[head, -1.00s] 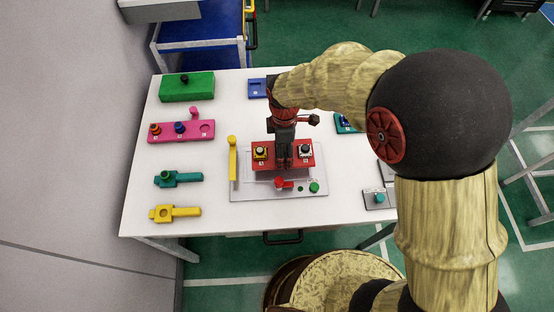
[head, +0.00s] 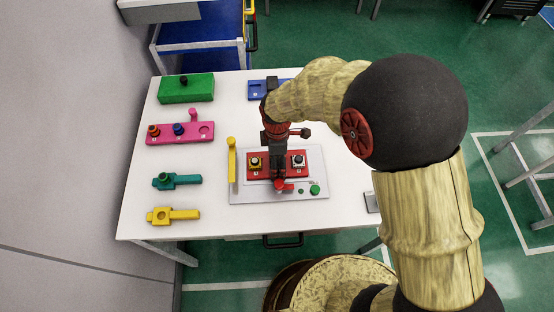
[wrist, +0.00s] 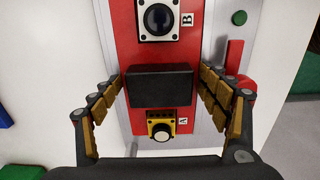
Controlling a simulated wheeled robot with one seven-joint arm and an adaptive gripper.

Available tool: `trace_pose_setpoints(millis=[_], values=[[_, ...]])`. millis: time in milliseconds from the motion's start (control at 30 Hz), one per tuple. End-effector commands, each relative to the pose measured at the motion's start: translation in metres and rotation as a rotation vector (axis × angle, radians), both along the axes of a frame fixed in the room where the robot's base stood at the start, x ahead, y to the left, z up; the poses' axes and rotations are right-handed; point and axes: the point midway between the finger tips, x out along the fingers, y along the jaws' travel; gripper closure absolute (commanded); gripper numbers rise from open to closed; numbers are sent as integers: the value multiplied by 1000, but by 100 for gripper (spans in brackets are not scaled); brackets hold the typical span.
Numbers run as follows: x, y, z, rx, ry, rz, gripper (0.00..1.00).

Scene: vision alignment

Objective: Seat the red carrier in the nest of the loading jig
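The red carrier (head: 262,174) lies flat over the nest of the light grey loading jig (head: 242,194); I cannot tell whether it is fully down. It bears a yellow-framed button marked A, a white-framed button marked B and a dark block handle (wrist: 160,85) between them. My gripper (wrist: 162,88) is above the carrier with one finger on each side of the handle. The arm hides the carrier's middle in the head view.
A yellow upright bar (head: 232,163) stands at the jig's left. A red part (head: 284,187) and a green button (head: 315,190) are at its front. Green (head: 187,90), pink (head: 170,131), teal (head: 178,181) and yellow (head: 172,215) fixtures line the table's left.

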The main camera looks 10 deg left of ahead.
Motion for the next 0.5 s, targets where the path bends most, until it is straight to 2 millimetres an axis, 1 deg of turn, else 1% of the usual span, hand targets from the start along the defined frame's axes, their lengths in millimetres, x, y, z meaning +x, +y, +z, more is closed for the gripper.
trace_pose_setpoints(millis=[33,100,400,500], values=[[0,0,0,0,0,0,21],[0,0,0,0,0,0,17],[0,0,1,0,0,0,17],[0,0,6,0,-1,0,17]])
